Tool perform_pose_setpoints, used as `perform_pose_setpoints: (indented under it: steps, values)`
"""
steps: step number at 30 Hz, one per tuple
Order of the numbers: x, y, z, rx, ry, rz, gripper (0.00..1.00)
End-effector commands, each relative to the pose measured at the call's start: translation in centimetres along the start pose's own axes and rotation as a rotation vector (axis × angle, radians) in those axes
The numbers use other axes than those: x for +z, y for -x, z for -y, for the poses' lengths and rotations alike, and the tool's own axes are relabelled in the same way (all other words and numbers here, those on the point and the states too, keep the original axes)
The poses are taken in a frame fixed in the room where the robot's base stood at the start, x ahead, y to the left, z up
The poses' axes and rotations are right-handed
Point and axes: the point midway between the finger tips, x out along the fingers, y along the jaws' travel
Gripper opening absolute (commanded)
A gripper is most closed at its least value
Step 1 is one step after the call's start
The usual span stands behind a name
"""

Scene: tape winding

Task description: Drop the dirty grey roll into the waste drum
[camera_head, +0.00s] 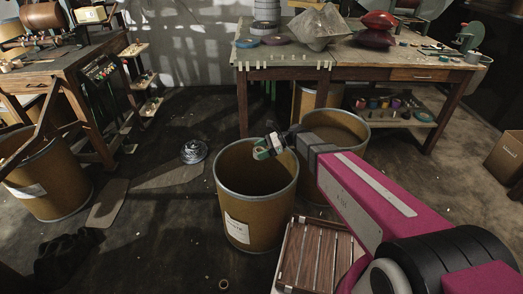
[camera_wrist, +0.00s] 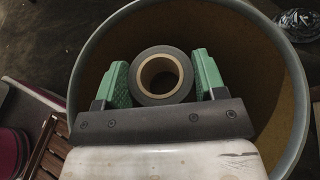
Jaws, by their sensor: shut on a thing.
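The grey roll (camera_wrist: 140,86), with a tan cardboard core, sits between the green fingers of my gripper (camera_wrist: 162,68) in the wrist view. The fingers are shut on it from both sides. A brown drum with a grey metal rim (camera_wrist: 270,85) lies beneath the gripper and fills most of that view. In the head view this open drum (camera_head: 256,205) stands on the floor with a white label on its front. My gripper (camera_head: 264,150) is over its mouth, toward the rear right of the opening. The roll is too small to make out clearly there, and the drum's bottom is hidden.
Another drum (camera_head: 345,128) stands close behind at the right, partly hidden by my arm. A third drum (camera_head: 48,190) is at the left. A slatted wooden crate (camera_head: 318,255) sits right of the near drum. A workbench (camera_head: 350,70) stands behind; a shiny wrapped bundle (camera_head: 193,152) lies on the floor.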

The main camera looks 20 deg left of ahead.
Motion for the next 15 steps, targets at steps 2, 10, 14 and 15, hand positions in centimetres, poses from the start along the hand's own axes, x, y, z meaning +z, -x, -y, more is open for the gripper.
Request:
perform_pose_setpoints:
  steps: [2, 10, 14, 15]
  values:
    - [-0.3, -0.1, 0.0, 0.001, 0.000, 0.000, 0.41]
    - [-2.3, -0.9, 0.1, 0.001, -0.003, 0.001, 0.41]
    - [-3.7, -1.5, 0.1, 0.000, -0.002, 0.000, 0.41]
    - [-4.1, -1.6, 0.1, 0.000, -0.002, 0.000, 0.41]
